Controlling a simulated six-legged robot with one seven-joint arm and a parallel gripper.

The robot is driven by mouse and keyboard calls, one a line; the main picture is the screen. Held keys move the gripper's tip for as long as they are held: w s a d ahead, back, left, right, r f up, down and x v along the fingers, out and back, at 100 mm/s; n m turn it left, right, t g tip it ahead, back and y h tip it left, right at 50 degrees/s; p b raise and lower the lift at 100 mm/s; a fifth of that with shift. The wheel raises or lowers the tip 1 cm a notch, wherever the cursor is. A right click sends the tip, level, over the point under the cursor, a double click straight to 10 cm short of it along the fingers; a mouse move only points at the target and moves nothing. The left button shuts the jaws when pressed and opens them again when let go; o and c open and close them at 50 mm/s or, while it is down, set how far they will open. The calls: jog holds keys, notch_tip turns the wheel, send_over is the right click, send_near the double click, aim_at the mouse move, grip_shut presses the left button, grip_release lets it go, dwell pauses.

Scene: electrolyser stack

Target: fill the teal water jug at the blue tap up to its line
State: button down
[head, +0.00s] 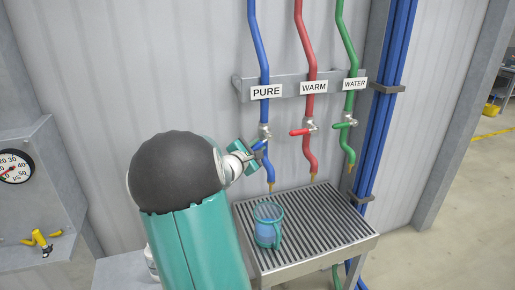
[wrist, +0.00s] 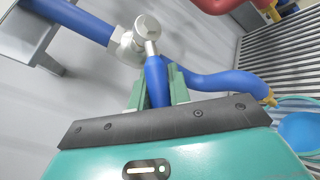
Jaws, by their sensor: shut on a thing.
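The blue tap's pipe (head: 257,40), labelled PURE, runs down the wall to a spout above the drain grate. My gripper (head: 257,153) is at its valve. In the wrist view my gripper (wrist: 158,95) is shut on the blue tap lever (wrist: 155,75), which joins the metal valve (wrist: 130,45). The teal water jug (head: 268,232) stands upright on the grate under the blue spout. It is see-through and its lower part looks blue, as with water. It is partly cut off in the wrist view (wrist: 300,132). I cannot make out its line or a stream.
The slatted grate (head: 335,228) has free room right of the jug. A red tap (head: 302,132) labelled WARM and a green tap (head: 346,124) labelled WATER hang to the right. A gauge panel (head: 45,165) with yellow handles stands at left.

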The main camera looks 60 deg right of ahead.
jog(key=shift+w+a+r+m+t+y, duration=0.15)
jog(key=shift+w+r+m+t+y, duration=0.1)
jog(key=shift+r+m+y, duration=0.4)
jog(key=shift+w+a+r+m+t+y, duration=0.1)
jog(key=shift+a+r+m+t+y, duration=0.15)
jog(key=shift+m+y, duration=0.4)
jog(key=shift+w+a+r+m+t+y, duration=0.1)
jog(key=shift+w+r+m+t+y, duration=0.2)
jog(key=shift+y, duration=0.6)
jog(key=shift+r, duration=0.25)
jog(key=c, duration=1.3)
grip_release()
jog(key=shift+s, duration=0.15)
jog(key=v, duration=1.3)
jog(key=shift+s+a+r, duration=0.1)
jog(key=shift+a+r, duration=0.15)
jog(key=shift+r, duration=0.1)
